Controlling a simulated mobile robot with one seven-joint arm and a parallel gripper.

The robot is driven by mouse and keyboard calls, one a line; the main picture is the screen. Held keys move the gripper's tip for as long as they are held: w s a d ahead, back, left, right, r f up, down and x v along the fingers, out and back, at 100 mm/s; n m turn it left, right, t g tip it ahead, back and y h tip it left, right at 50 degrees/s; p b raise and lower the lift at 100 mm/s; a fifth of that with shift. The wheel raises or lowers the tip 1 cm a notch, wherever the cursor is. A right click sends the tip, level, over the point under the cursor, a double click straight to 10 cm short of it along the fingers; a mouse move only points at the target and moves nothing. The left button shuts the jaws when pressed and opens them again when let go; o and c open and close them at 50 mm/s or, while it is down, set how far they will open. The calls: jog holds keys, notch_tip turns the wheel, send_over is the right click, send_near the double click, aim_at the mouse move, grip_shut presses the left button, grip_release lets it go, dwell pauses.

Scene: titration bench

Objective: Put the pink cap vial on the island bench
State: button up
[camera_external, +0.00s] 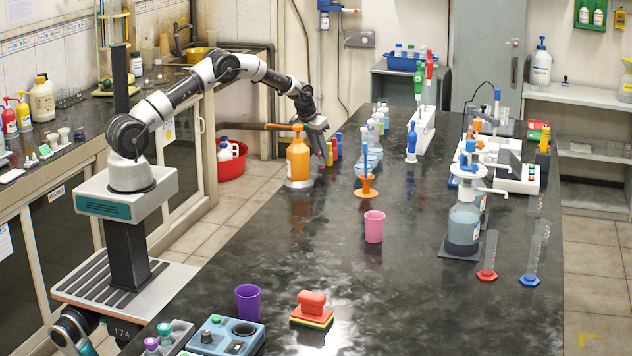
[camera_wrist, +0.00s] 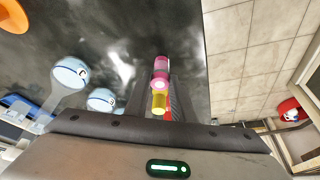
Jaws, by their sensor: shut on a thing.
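My gripper (camera_external: 321,148) reaches down over this row and is shut on the pink cap vial. In the wrist view the vial's pink cap (camera_wrist: 160,84) shows between my fingers (camera_wrist: 159,92). I cannot tell whether its bottom touches the bench top.
A yellow-capped vial (camera_wrist: 158,102) is close beside it. An orange bottle (camera_external: 298,160) stands just left, and an orange stand (camera_external: 367,184) to the right. A pink cup (camera_external: 374,226) stands nearer. The bench's middle front is largely clear.

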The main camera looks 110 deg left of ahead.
jog(key=shift+f, duration=0.15)
jog(key=o, duration=1)
